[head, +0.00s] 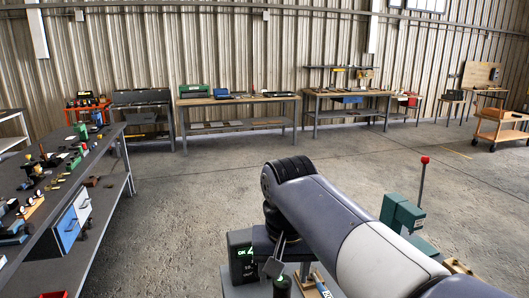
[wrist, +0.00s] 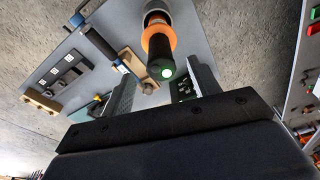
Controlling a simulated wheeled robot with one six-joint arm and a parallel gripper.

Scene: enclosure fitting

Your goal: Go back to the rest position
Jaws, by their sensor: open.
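My gripper (head: 276,262) hangs pointing down at the lower middle of the head view, below my bent arm. In the wrist view the two dark fingers of my gripper (wrist: 161,80) stand wide apart. A black cylinder with an orange collar and a lit green end (wrist: 162,55) shows between and beyond the fingers, with gaps on both sides. A dark cylinder with a green top (head: 282,285) also shows just below the gripper in the head view. I cannot tell its exact distance from the fingers.
A dark green box with a display (head: 242,258) stands close left of the gripper. A cluttered workbench (head: 60,200) is at left; more benches (head: 240,99) line the back wall. The floor between is open.

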